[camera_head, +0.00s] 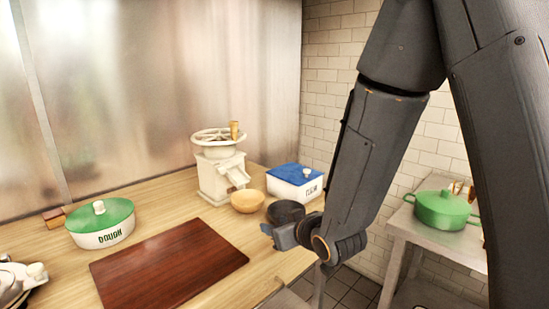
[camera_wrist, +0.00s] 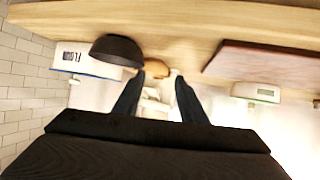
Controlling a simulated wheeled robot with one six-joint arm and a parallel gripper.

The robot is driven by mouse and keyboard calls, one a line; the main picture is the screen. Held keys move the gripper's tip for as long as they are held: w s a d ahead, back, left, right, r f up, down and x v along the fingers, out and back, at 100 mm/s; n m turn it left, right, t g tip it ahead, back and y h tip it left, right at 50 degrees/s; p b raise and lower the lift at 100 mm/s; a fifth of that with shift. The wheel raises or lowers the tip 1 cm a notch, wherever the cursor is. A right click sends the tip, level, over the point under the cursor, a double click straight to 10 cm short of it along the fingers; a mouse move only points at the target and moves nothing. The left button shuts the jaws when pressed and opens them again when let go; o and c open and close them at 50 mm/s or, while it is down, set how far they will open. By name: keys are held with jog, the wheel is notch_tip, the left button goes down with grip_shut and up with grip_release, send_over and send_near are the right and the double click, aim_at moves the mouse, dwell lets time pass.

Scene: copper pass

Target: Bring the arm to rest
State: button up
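My arm (camera_head: 375,150) reaches down from the top right in the head view, with its wrist (camera_head: 335,240) low near the counter's right end. My gripper (camera_head: 283,236) points left there, in front of a dark bowl (camera_head: 286,212). In the wrist view the two dark fingers of my gripper (camera_wrist: 160,82) stand apart with nothing held between them. A wooden bowl (camera_wrist: 157,70) and a white mill (camera_wrist: 155,102) show beyond the gap. The dark bowl (camera_wrist: 117,50) is left of the fingers there.
The wooden counter (camera_head: 245,290) holds a red-brown board (camera_head: 168,262), a green-lidded dough pot (camera_head: 102,222), the mill (camera_head: 218,175), the wooden bowl (camera_head: 247,201) and a blue-lidded box (camera_head: 294,181). A green pot (camera_head: 442,211) stands on a side table (camera_head: 405,224). Tiled floor shows between.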

jog(key=s+d+f+m+g+h, duration=0.2)
jog(key=s+d+h, duration=0.15)
jog(key=d, duration=0.35)
jog(key=s+d+f+m+g+h, duration=0.1)
jog(key=s+d+f+g+h, duration=0.1)
jog(key=s+d+g, duration=0.3)
jog(key=s+d+m+g, duration=0.3)
jog(key=s+d, duration=0.4)
jog(key=s, duration=0.5)
jog(key=shift+s+f, duration=0.15)
jog(key=shift+s, duration=0.1)
